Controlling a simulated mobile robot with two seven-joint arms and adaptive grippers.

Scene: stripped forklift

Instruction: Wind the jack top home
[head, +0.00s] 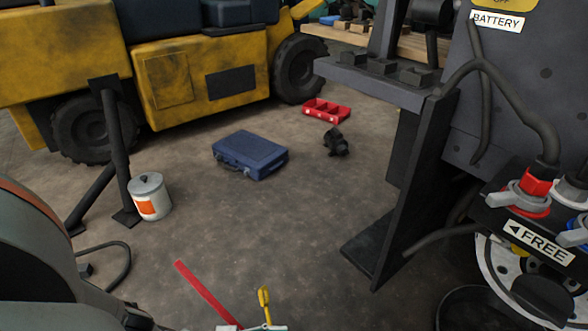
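I cannot pick out the jack top for certain in the head view. A small dark lumpy object (337,142) lies on the floor near the middle; its shape is too small to tell whether it is a jack. Neither of my grippers can be made out in this view. At the bottom edge, a red strip (205,292) and a yellow piece (264,304) stick up, partly cut off by the frame.
A blue case (250,154), a red tray (326,111) and a white can (150,196) stand on the floor. A yellow forklift (185,75) is behind. A dark upright plate (412,200) and a panel labelled FREE (540,242) crowd the right.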

